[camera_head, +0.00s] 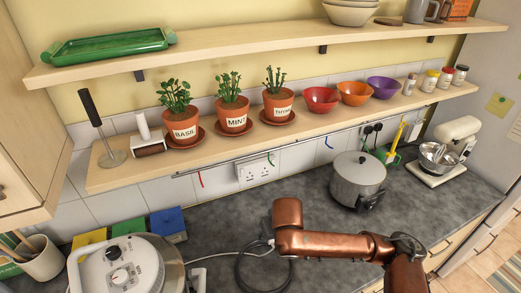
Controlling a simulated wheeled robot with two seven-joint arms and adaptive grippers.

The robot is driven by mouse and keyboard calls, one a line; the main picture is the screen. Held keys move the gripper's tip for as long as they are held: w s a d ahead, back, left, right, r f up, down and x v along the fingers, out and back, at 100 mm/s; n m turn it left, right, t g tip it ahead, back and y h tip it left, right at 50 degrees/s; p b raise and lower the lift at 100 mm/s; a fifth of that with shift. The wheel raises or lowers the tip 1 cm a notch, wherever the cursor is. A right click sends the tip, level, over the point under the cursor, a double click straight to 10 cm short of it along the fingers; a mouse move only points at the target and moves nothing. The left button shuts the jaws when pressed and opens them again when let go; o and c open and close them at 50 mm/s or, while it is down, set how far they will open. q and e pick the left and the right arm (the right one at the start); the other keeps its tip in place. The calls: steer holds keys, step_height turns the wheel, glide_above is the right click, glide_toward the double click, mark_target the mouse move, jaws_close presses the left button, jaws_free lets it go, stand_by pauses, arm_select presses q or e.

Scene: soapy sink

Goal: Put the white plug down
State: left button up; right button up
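A white cable (232,251) runs from the white-lidded appliance (126,266) at the lower left to the left side of my copper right arm. Where it ends, a small pale and dark shape (267,241) shows beside the arm; it may be the white plug and part of my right gripper, but it is too small to tell. My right arm comes in from the lower right and hides most of that spot. My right gripper's fingers cannot be made out. My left gripper is not in view.
A black cable lies looped on the dark worktop (320,270). A lidded pot (357,181) stands right of the arm. A white wall socket (255,169) sits below the shelf holding potted herbs and bowls. Colored boxes (168,224) stand behind the appliance.

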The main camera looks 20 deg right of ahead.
steer(key=s+d+n+p, duration=0.1)
steer(key=s+d+p, duration=0.25)
steer(key=d, duration=0.45)
steer(key=s+d+p, duration=0.3)
steer(key=d+p, duration=0.2)
steer(key=d, duration=0.3)
steer(key=w+d+f, duration=0.2)
steer(key=w, duration=0.1)
steer(key=w+d+f+p, duration=0.1)
steer(key=w+d+f, duration=0.5)
steer(key=w, duration=0.1)
steer(key=shift+d, duration=0.2)
steer(key=shift+w+d+f+p, duration=0.35)
steer(key=shift+w+f, duration=0.1)
steer(key=shift+f, duration=0.3)
steer(key=shift+d+f, duration=0.1)
steer(key=shift+f, duration=1.5)
steer(key=shift+p, duration=0.3)
steer(key=o, duration=1.1)
steer(key=shift+f, duration=0.1)
